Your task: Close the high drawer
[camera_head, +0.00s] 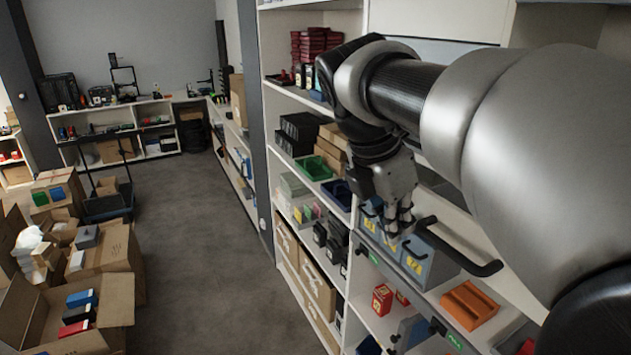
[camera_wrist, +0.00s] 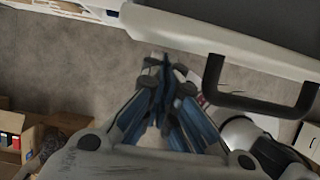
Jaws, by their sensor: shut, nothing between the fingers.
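The high drawer shows in the wrist view as a pale front edge (camera_wrist: 205,36) running across the top, with a dark grey surface behind it. Its black bar handle (camera_wrist: 258,101) sticks out to the right of my gripper (camera_wrist: 166,75). The fingers are shut with nothing between them, just short of the pale edge and left of the handle; contact cannot be told. In the head view my gripper (camera_head: 398,226) points down beside the black handle (camera_head: 455,252). My arm hides much of the drawer there, so how far it stands out is unclear.
Shelves below hold blue-grey bins (camera_head: 418,262), an orange bin (camera_head: 469,304) and a green tray (camera_head: 313,167). Open cartons (camera_head: 112,300) stand at the left. The grey floor (camera_head: 200,260) between cartons and shelves is clear. A black trolley (camera_head: 106,204) stands farther back.

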